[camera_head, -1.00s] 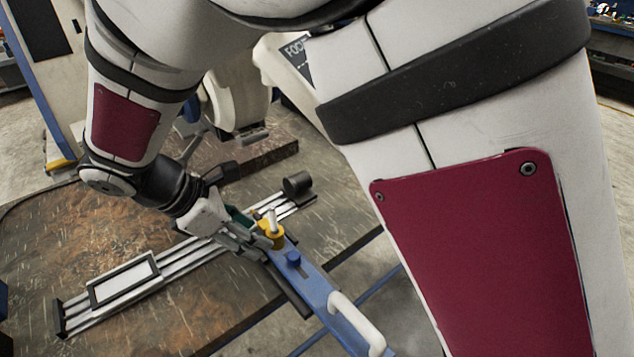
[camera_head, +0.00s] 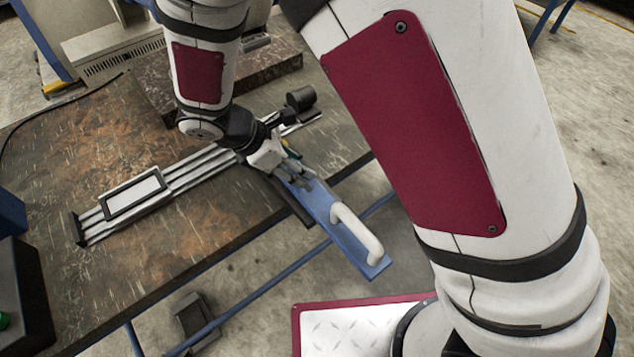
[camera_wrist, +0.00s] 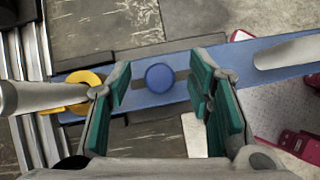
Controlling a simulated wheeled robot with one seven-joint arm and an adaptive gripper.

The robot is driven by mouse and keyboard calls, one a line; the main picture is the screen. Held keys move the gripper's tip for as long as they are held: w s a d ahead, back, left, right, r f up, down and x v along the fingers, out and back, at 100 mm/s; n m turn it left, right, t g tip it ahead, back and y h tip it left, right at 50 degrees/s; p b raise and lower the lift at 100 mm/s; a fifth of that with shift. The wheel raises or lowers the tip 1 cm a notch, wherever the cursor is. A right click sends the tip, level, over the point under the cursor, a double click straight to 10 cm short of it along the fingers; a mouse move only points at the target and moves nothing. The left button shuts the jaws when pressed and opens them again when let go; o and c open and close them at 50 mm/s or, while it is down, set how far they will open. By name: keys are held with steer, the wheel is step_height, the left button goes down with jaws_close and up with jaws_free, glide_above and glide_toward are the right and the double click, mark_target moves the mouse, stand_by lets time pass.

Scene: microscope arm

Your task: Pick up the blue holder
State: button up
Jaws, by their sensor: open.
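The blue holder (camera_head: 321,206) is a long flat blue bar with a white handle (camera_head: 358,234) at its near right end. It lies across the grey rail and sticks out past the table edge. In the wrist view the bar (camera_wrist: 248,58) carries a round blue knob (camera_wrist: 159,78) and a yellow ring (camera_wrist: 85,90). My gripper (camera_wrist: 165,90) is open, its green-padded fingers on either side of the knob and apart from it. In the head view my gripper (camera_head: 288,172) is over the bar and hides the knob and ring.
The grey rail (camera_head: 195,172) with a framed plate (camera_head: 133,195) lies across the brown table (camera_head: 90,150). A dark cylinder (camera_head: 300,98) is at the rail's far end. A dark box (camera_head: 20,295) is at lower left. The floor lies beyond the table edge.

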steer(key=shift+w+d+f, duration=0.1)
steer(key=shift+d+f, duration=0.15)
steer(key=shift+f, duration=0.2)
jaws_close()
steer(key=shift+r, duration=0.15)
